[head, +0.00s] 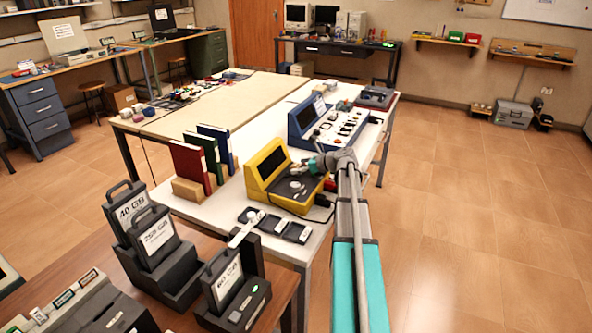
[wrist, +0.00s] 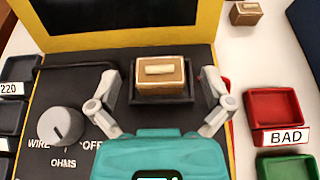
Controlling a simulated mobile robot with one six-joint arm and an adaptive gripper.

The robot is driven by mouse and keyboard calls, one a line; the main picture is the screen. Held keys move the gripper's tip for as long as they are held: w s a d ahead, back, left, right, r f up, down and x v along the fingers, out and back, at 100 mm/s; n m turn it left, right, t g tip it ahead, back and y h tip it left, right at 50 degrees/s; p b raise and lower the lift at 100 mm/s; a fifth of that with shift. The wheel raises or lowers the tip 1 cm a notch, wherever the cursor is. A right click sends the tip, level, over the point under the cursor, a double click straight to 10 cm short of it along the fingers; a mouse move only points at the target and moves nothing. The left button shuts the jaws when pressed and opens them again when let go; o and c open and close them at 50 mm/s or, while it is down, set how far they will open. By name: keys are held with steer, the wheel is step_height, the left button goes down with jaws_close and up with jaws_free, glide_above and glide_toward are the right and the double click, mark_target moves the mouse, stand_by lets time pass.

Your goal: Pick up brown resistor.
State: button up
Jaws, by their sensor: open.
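A brown resistor (wrist: 160,83), a small block with a pale raised bar on top, sits in a shallow black tray (wrist: 161,99) on the dark panel of the yellow tester (wrist: 217,14). My gripper (wrist: 161,78) is open, with one finger on each side of the resistor and apart from it. A second brown block (wrist: 245,15) of similar look lies on the white table at the upper right of the wrist view. In the head view my gripper (head: 313,165) is over the right side of the yellow tester (head: 258,167); the resistor is too small to tell there.
A red bin (wrist: 274,105) labelled BAD and a green bin (wrist: 286,167) stand right of the tester. Dark trays (wrist: 14,93), one labelled 220, lie left. A grey knob (wrist: 61,126) rises from the panel. A blue console (head: 325,120) stands behind the tester.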

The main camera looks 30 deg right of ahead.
steer(key=c, duration=1.1)
steer(key=shift+r, duration=0.1)
step_height(320, 180, up, 3)
steer(key=p, duration=0.2)
steer(key=shift+f+p, duration=0.2)
steer(key=shift+p, duration=0.2)
steer(key=s+d+r+p, duration=0.8)
steer(key=s+r+p, duration=0.2)
steer(key=s, duration=0.1)
steer(key=shift+s+d, duration=0.15)
steer(key=shift+d, duration=0.1)
steer(key=shift+r, duration=0.1)
